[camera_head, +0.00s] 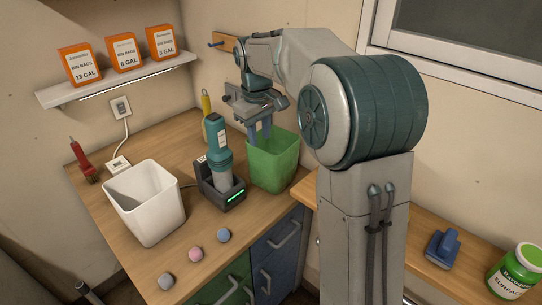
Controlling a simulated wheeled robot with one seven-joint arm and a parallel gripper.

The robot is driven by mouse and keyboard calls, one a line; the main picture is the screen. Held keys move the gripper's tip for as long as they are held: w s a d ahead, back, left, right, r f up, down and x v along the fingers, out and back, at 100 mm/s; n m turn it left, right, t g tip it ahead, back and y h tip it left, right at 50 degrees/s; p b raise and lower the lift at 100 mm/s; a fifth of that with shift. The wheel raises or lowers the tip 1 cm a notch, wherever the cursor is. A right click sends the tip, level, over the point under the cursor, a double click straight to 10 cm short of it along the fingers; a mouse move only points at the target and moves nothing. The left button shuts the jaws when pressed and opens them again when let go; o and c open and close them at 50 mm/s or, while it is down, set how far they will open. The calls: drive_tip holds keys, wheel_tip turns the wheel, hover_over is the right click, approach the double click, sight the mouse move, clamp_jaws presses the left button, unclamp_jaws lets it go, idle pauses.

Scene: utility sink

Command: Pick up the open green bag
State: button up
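The green bag (272,168) stands upright and open-topped on the wooden counter, at its right end, just right of the charging dock. My gripper (259,138) points down at the bag's back left rim. Its two bluish fingers are apart, with a gap between them. The fingertips overlap the rim in this view, and I cannot tell whether they touch it or straddle its wall. Nothing else shows between the fingers.
A teal handheld device (219,150) stands in a black dock (222,187) close to the bag's left. A white bin (147,203) is farther left. Three small balls (196,254) lie at the front. An orange-box shelf (118,81) hangs above left.

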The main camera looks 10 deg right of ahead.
drive_tip(key=w+n+p, duration=0.1)
drive_tip(key=w+n, duration=0.1)
drive_tip(key=w, duration=0.5)
drive_tip(key=p, duration=0.2)
hover_over(257, 176)
drive_tip(key=shift+g, duration=0.3)
wheel_tip(257, 176, down, 14)
drive_tip(key=shift+r, duration=0.15)
drive_tip(key=shift+f, duration=0.35)
drive_tip(key=shift+f, duration=0.25)
clamp_jaws()
